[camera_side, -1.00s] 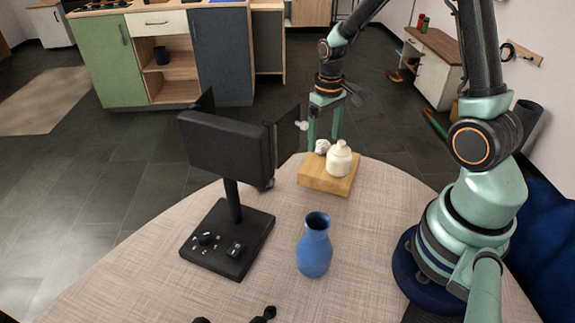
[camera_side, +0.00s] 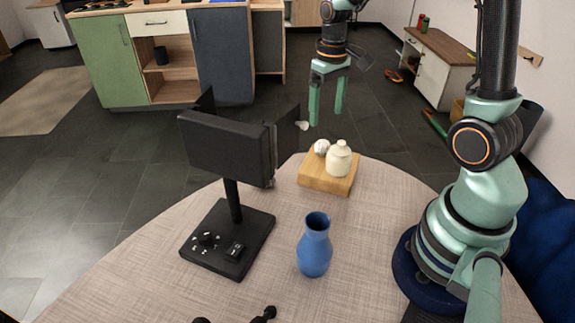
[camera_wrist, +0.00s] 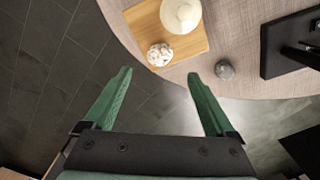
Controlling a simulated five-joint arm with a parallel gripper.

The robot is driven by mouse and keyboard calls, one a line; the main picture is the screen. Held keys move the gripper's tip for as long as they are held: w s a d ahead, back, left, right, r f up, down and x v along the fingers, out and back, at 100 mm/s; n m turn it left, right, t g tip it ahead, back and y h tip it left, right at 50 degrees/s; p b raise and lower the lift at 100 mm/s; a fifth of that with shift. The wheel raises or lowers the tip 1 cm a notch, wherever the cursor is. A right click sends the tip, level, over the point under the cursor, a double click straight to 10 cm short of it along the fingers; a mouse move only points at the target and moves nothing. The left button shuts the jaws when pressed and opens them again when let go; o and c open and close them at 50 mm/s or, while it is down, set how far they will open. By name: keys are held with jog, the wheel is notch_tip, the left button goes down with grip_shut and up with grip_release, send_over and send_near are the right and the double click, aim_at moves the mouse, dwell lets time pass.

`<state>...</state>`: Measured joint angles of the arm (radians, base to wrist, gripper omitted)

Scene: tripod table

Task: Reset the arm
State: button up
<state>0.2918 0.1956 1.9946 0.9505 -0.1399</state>
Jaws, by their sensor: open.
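My gripper (camera_side: 327,106) hangs above the far edge of the table, its two green fingers pointing down, apart and empty. In the wrist view, my gripper (camera_wrist: 160,86) also has its fingers spread with nothing between them. A wooden board (camera_side: 316,181) lies below it on the table and carries a cream bottle (camera_side: 339,160) and a small white lumpy object (camera_side: 322,147). In the wrist view, the board (camera_wrist: 150,30), the bottle (camera_wrist: 181,14) and the lumpy object (camera_wrist: 160,54) lie ahead of the fingertips, apart from them.
A black lamp-like device with flaps (camera_side: 223,145) stands on the left of the round table (camera_side: 130,270). A blue vase (camera_side: 314,246) stands upright near the middle. A small grey round thing (camera_wrist: 224,69) shows in the wrist view. Open floor lies beyond the table edge.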

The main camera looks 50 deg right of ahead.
aim_at(324, 143)
notch_tip(324, 143, down, 10)
jog(key=shift+f, duration=0.1)
notch_tip(324, 143, up, 21)
jog(key=s+d+f+m, duration=0.2)
jog(key=s+d+m, duration=0.1)
jog(key=s+m, duration=0.4)
jog(key=s+d+f+m, duration=0.3)
jog(key=s+m, duration=0.2)
jog(key=s, duration=0.3)
jog(key=shift+w+a+f, duration=0.1)
jog(key=shift+f, duration=2.8)
